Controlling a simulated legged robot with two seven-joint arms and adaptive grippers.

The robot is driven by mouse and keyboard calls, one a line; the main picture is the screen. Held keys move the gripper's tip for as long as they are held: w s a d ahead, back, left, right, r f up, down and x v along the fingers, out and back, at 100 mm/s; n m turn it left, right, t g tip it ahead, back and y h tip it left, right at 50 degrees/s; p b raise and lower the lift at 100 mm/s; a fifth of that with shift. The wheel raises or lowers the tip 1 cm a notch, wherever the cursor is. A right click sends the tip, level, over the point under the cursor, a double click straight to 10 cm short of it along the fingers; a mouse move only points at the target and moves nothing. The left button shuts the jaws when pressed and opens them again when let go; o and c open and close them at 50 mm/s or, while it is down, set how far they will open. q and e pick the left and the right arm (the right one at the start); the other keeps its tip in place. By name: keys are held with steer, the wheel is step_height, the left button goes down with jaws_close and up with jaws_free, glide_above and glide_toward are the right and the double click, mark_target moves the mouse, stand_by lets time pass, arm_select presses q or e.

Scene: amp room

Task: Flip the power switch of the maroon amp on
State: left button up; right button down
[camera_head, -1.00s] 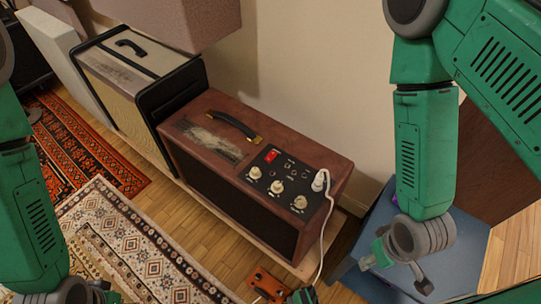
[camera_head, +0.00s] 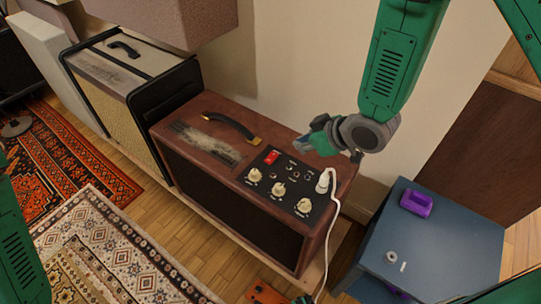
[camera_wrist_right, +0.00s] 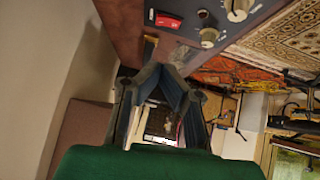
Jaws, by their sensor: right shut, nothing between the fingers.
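The maroon amp (camera_head: 215,185) stands with its black control panel (camera_head: 262,180) facing up. A red power switch (camera_head: 270,157) sits on the panel and also shows in the right wrist view (camera_wrist_right: 165,20). I cannot tell its position, on or off. My right gripper (camera_head: 312,140) is over the back right part of the amp's top, to the right of the switch and apart from it. In the right wrist view its fingertips (camera_wrist_right: 167,66) meet, shut and empty, below the switch. My left forearm shows at the left edge, with its gripper out of view.
A white plug with a cable (camera_head: 323,182) stands at the panel's right end, close to my right gripper. Cream knobs (camera_head: 279,188) line the panel. A beige amp (camera_head: 135,85) stands to the left. A blue cabinet (camera_head: 440,245) with a purple object (camera_head: 417,203) is at right.

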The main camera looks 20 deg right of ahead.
steer(key=shift+w+a+r, duration=0.1)
steer(key=shift+w+r, duration=0.35)
steer(key=shift+w, duration=0.1)
